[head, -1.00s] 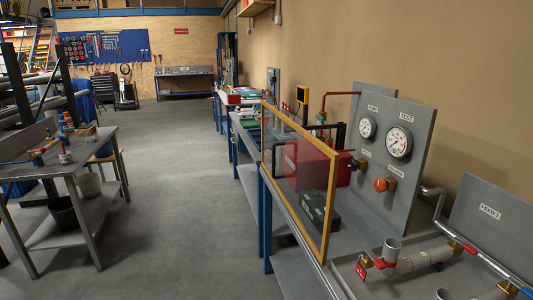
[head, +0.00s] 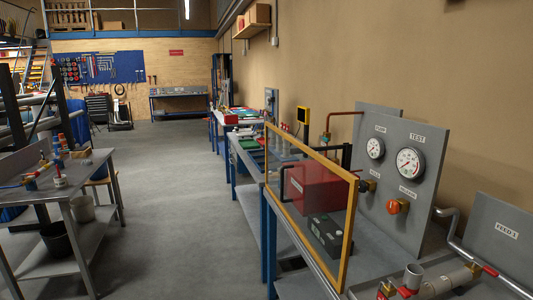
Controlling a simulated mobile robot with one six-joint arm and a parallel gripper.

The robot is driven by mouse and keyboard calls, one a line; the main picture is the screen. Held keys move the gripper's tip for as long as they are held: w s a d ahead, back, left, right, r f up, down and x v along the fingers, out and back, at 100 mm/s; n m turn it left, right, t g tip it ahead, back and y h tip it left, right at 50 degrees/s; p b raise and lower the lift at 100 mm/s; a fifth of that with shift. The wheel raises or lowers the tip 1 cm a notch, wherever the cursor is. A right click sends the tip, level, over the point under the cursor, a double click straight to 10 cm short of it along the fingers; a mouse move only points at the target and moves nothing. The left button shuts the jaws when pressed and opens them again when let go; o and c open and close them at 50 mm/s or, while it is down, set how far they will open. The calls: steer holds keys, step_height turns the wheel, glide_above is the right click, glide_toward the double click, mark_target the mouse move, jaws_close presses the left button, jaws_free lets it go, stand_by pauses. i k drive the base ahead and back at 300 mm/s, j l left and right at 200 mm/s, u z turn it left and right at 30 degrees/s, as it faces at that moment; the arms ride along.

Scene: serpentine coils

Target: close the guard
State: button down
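The guard (head: 350,232) looks to be the clear panel in a yellow frame on the right-hand bench. It stands upright along the aisle side of the bench. A red box (head: 318,187) and a dark block (head: 323,234) show through and behind it. I cannot tell from this view whether the guard is latched, or how it is hinged. My gripper is not in view.
A grey panel with gauges (head: 410,162) and an orange-red knob (head: 397,207) stands behind the guard. Pipes and a valve (head: 405,292) lie at the front right. A grey table (head: 85,174) stands at left. The aisle floor (head: 165,190) between is clear.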

mark_target(339, 284)
steer(key=i+j+z, duration=0.25)
steer(key=i+j, duration=0.7)
steer(key=i+j+z, duration=0.2)
steer(key=i+j, duration=0.85)
steer(key=j, duration=0.1)
